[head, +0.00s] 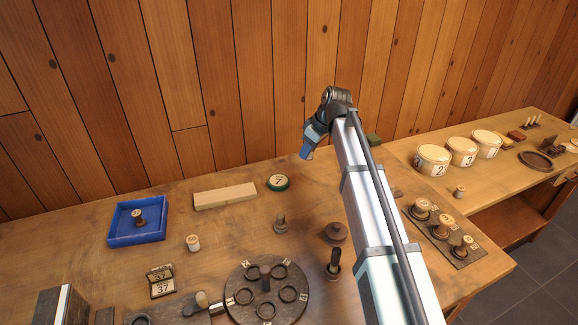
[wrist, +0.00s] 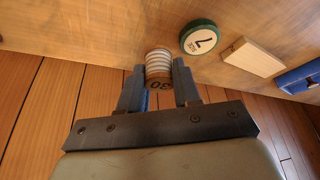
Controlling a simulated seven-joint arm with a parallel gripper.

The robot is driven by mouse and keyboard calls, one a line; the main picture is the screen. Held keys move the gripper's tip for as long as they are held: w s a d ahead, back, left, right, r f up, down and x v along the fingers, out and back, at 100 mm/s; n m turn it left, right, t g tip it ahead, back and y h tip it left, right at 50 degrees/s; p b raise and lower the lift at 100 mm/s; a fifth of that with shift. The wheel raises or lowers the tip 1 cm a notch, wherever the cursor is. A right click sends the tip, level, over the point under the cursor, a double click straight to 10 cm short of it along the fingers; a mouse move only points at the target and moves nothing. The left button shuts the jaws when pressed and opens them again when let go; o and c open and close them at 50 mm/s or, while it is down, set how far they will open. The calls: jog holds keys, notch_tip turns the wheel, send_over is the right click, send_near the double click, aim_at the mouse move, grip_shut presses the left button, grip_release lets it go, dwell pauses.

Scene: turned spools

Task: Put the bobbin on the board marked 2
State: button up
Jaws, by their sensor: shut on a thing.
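My gripper (wrist: 159,80) is shut on a bobbin (wrist: 158,62) with pale and grey-blue bands in the wrist view. Its near end is dark and bears a mark that looks like an upside-down 30. In the head view my gripper (head: 308,142) is raised above the back of the bench, and the held bobbin cannot be made out there. A dark board (head: 462,258) with several spools on it lies to the right of my arm; its small labels are too small to read. A white tub marked 2 (head: 432,160) stands on the right-hand bench.
A green-rimmed disc marked 7 (head: 278,182), a pale wooden block (head: 224,196) and a blue tray (head: 122,238) holding a spool lie at the back. A dark round holder (head: 266,311) with several rings is in front. Loose spools stand between. A plank wall rises behind.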

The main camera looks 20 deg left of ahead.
jog(key=s+a+r+n+g, duration=0.1)
jog(key=s+a+n, duration=0.1)
jog(key=s+a, duration=0.8)
jog(key=s+a+r+n, duration=0.2)
jog(key=s+a, duration=0.6)
jog(key=a, duration=0.3)
send_near(220, 193)
jog(key=shift+n+g, duration=0.3)
jog(key=shift+g, duration=0.1)
jog(key=shift+w+x, duration=0.2)
jog(key=shift+x, duration=1.2)
jog(key=shift+w+x, duration=0.2)
jog(key=shift+x, duration=1.2)
jog(key=shift+f, duration=0.15)
jog(key=o, duration=1)
jog(key=v, duration=1.2)
jog(key=shift+w+d, duration=0.1)
jog(key=shift+w, duration=0.05)
